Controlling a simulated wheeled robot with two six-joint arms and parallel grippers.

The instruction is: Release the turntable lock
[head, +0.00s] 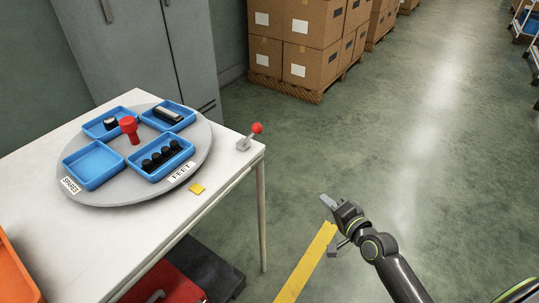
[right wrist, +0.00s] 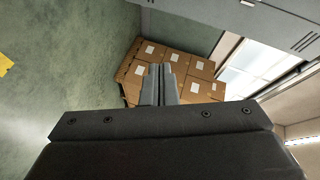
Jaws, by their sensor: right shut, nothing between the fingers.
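The grey round turntable (head: 110,195) lies on the white table and bears several blue trays. A red knob (head: 129,127) stands at its centre. A small lever with a red ball (head: 257,128) on a grey base (head: 243,144) stands at the table's right corner; it looks like the lock, and the lever leans right. My right gripper (head: 326,200) is over the floor, right of the table and apart from the lever. It is shut and empty. Its closed fingers show in the right wrist view (right wrist: 160,85). My left gripper is not in view.
An orange bin (head: 15,275) is at lower left. Cartons (head: 295,45) stand behind. The floor between the table and my right arm is free.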

